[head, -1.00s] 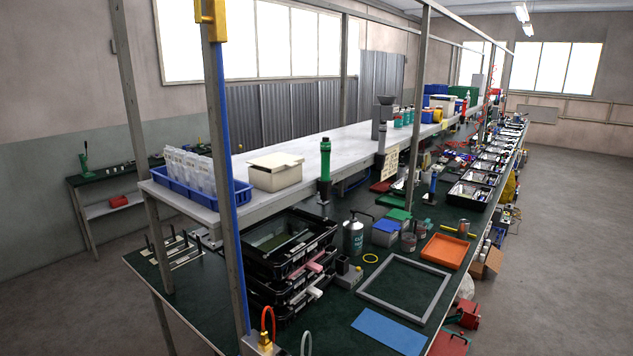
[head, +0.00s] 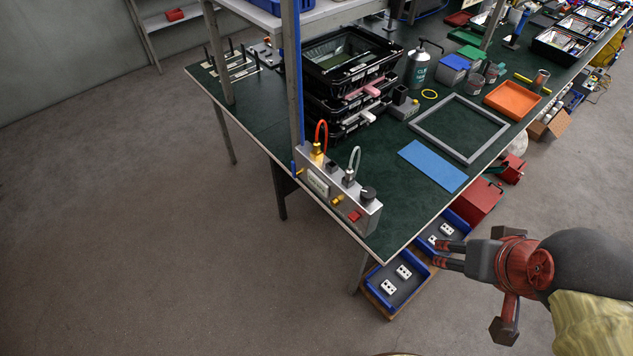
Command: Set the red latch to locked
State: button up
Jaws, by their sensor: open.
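A grey metal box (head: 325,188) is at the near left corner of the green bench top. A small red part (head: 354,216) on its front face looks like the red latch; it is too small to tell its setting. My gripper (head: 438,253) is at the lower right, its two fingers pointing left with a gap between them. It is open and empty, apart from the box and to the right of the red part.
Blue bins (head: 382,305) with white sockets are below the bench edge, close to my gripper in the picture. A blue sheet (head: 433,166) and a grey frame (head: 417,127) lie on the bench. A post (head: 296,85) rises behind the box. Floor at left is clear.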

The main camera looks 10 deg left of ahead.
aim_at(353, 216)
jog(key=k+j+u, duration=0.1)
jog(key=j, duration=0.3)
jog(key=k+j, duration=0.2)
jog(key=j, duration=0.2)
jog(key=k+j+u, duration=0.15)
jog(key=j, duration=0.3)
